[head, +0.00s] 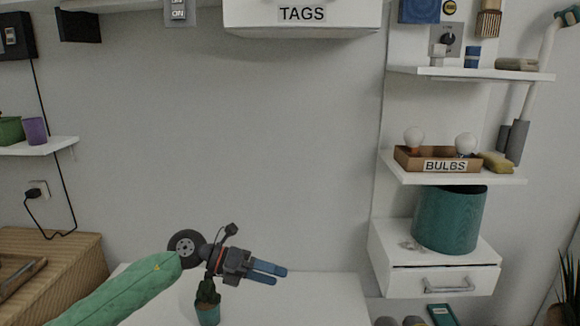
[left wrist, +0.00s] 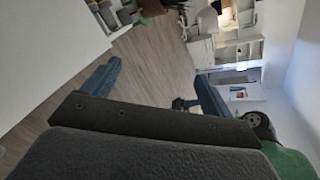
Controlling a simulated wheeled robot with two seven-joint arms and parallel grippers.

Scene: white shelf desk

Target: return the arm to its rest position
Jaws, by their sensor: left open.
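My left arm comes in from the lower left of the head view in a green sleeve. My left gripper (head: 268,270) is at its end, above the white desk (head: 320,295), with its blue fingers pointing right. In the left wrist view the two blue fingers (left wrist: 155,85) stand wide apart with nothing between them. A small potted cactus (head: 207,305) stands on the desk just below the gripper's wrist; its top is close under the wrist, and I cannot tell whether they touch. My right gripper is in neither view.
A white drawer unit (head: 445,280) with a teal pot (head: 450,220) stands right of the desk. Above it, a shelf holds a BULBS box (head: 437,160). A wooden cabinet (head: 60,265) is at left. A TAGS drawer (head: 302,15) hangs overhead. The desk right of the gripper looks clear.

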